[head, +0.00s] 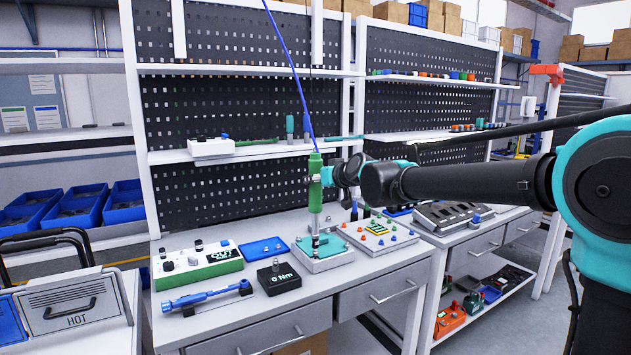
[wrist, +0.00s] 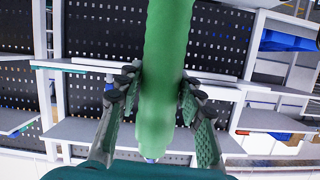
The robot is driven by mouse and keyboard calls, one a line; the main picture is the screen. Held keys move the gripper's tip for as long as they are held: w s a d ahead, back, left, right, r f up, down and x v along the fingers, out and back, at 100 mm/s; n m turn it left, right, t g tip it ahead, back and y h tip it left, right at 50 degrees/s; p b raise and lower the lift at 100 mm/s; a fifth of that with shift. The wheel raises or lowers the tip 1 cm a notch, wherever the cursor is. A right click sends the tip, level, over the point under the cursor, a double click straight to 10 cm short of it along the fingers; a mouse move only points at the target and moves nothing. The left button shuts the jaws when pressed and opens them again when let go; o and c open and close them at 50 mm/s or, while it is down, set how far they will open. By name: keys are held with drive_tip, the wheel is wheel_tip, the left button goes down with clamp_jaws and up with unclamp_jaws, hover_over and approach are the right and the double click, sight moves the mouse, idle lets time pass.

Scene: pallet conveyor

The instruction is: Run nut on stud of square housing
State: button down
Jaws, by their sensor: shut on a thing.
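My gripper (head: 326,176) is shut around the green body of an upright power driver (head: 315,192), which hangs on a blue line. In the wrist view, the dark ridged fingers press on both sides of the green driver body (wrist: 163,75). The driver's thin metal shank (head: 315,226) points down at the square housing (head: 318,264), a pale grey block with a teal top on the bench. The lower tip appears to be at the housing top. Whether it touches a nut or stud is too small to tell.
Left of the housing are a blue tray (head: 263,248), a black "0 Nm" box (head: 279,282), a green-and-white control box (head: 195,268) and a blue wrench-like tool (head: 205,297). A plate with coloured knobs (head: 374,240) is close on the right. A shelf (head: 250,153) runs behind the driver.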

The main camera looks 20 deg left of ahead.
sight(319, 160)
drive_tip(key=shift+f, duration=1.35)
idle(2.3)
wheel_tip(319, 160, up, 8)
drive_tip(key=shift+r, duration=0.1)
idle(0.5)
